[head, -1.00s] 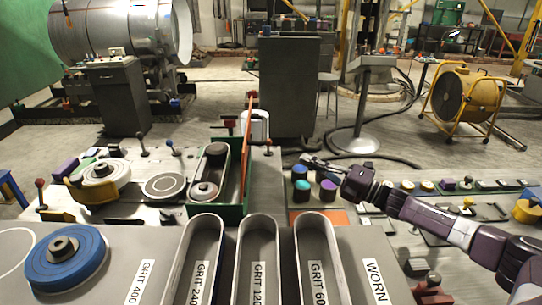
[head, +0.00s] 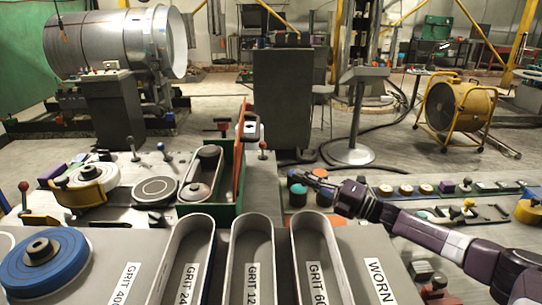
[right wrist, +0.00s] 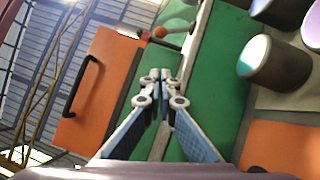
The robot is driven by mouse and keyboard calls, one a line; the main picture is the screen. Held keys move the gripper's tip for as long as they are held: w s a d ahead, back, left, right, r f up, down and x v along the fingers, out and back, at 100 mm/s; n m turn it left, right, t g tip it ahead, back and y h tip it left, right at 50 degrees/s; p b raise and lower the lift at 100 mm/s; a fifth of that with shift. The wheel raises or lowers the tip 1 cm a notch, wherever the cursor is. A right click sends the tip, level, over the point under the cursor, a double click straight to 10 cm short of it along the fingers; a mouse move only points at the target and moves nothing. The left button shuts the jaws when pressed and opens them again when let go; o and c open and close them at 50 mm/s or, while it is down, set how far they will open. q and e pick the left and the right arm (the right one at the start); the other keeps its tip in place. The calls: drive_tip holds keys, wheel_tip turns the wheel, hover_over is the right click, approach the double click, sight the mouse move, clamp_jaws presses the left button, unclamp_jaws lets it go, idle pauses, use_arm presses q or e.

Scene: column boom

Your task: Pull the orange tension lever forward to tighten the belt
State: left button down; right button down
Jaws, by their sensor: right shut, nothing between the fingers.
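A small orange ball knob (right wrist: 160,32) on a short rod shows at the top of the right wrist view, beyond the fingertips; I take it as the tension lever's knob. In the head view, a red-orange knob (head: 262,145) on an upright stem stands just right of the green belt housing (head: 228,185); it looks like the same lever. My right gripper (head: 293,172) reaches in from the right, near the coloured cups. In the right wrist view the fingertips (right wrist: 160,74) are together and empty, over the green housing and apart from the knob. My left gripper is not in view.
An upright orange panel (head: 240,140) with a black handle (right wrist: 82,87) stands along the housing. Coloured cups, one teal inside (head: 298,189), stand close to my right gripper. Labelled trays (head: 251,262) fill the near bench. Several other ball-knob levers stand at left.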

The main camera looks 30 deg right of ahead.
sight(263, 151)
drive_tip(key=x, duration=0.9)
drive_tip(key=shift+w+a+r, duration=0.2)
drive_tip(key=shift+w+d+r+b, duration=0.1)
drive_tip(key=shift+w+b, duration=0.1)
drive_tip(key=shift+w, duration=0.25)
drive_tip(key=shift+w+d+r+b, duration=0.1)
drive_tip(key=shift+w+d+b, duration=0.05)
drive_tip(key=shift+w, duration=0.3)
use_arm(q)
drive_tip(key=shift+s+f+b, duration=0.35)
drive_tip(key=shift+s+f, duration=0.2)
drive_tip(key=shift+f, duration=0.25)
use_arm(e)
drive_tip(key=shift+w+d+r, duration=0.1)
drive_tip(key=shift+w+d, duration=0.05)
drive_tip(key=shift+w, duration=0.3)
drive_tip(key=shift+w+d+r, duration=0.15)
drive_tip(key=shift+w, duration=0.35)
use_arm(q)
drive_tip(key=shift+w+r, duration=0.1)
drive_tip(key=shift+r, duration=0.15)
use_arm(e)
drive_tip(key=shift+r, duration=0.1)
use_arm(q)
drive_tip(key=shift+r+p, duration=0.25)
drive_tip(key=shift+p, duration=0.2)
use_arm(e)
drive_tip(key=shift+w+r, duration=0.1)
